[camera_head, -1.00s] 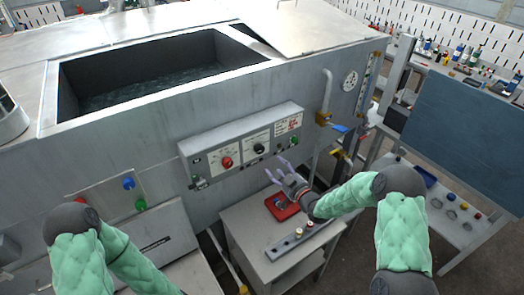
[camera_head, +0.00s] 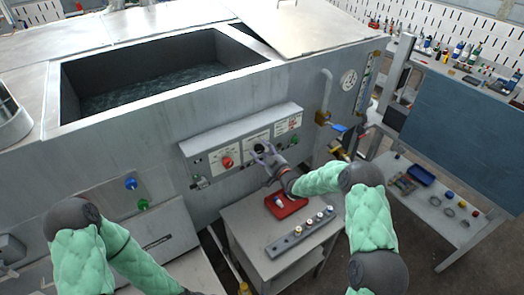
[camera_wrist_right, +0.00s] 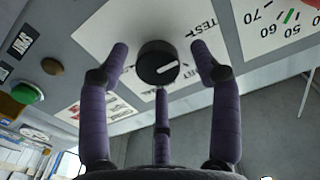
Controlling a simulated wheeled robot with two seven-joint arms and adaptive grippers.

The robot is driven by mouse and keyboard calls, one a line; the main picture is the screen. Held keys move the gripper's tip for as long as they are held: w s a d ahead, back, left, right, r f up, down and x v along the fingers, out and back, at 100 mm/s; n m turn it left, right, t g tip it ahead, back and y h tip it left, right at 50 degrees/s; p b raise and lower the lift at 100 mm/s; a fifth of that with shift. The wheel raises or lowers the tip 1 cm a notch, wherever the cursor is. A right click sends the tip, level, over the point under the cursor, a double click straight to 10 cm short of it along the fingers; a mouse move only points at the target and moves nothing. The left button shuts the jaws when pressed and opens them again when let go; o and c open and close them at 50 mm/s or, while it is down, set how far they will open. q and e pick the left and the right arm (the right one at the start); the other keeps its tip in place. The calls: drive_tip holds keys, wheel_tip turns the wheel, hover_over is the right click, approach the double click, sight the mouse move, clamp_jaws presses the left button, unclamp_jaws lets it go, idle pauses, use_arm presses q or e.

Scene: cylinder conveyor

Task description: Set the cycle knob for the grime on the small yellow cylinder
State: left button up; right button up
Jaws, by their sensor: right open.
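The black cycle knob (camera_head: 260,148) sits on the control panel's middle white plate. In the right wrist view the knob (camera_wrist_right: 158,58) is round and dark, with a white pointer line slanting right. Parts of lettering, including "TEST", show beside it. My right gripper (camera_head: 266,155) is open at the knob; its purple fingers (camera_wrist_right: 158,75) stand around it, with gaps at the sides. I cannot tell whether the lower finger touches it. A red tray (camera_head: 286,212) on the small table holds a small pale item. I cannot surely pick out the small yellow cylinder. My left gripper is out of view.
A red knob (camera_head: 227,162) on a dial plate is left of the black knob. A green button (camera_head: 295,140) is on the right. A rack (camera_head: 285,243) with several small cylinders lies before the tray. An open water-filled tank (camera_head: 80,85) is above the panel.

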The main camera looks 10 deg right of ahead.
drive_tip(key=shift+w, duration=0.1)
drive_tip(key=shift+r, duration=0.1)
drive_tip(key=c, duration=1.1)
drive_tip(key=shift+c, duration=0.2)
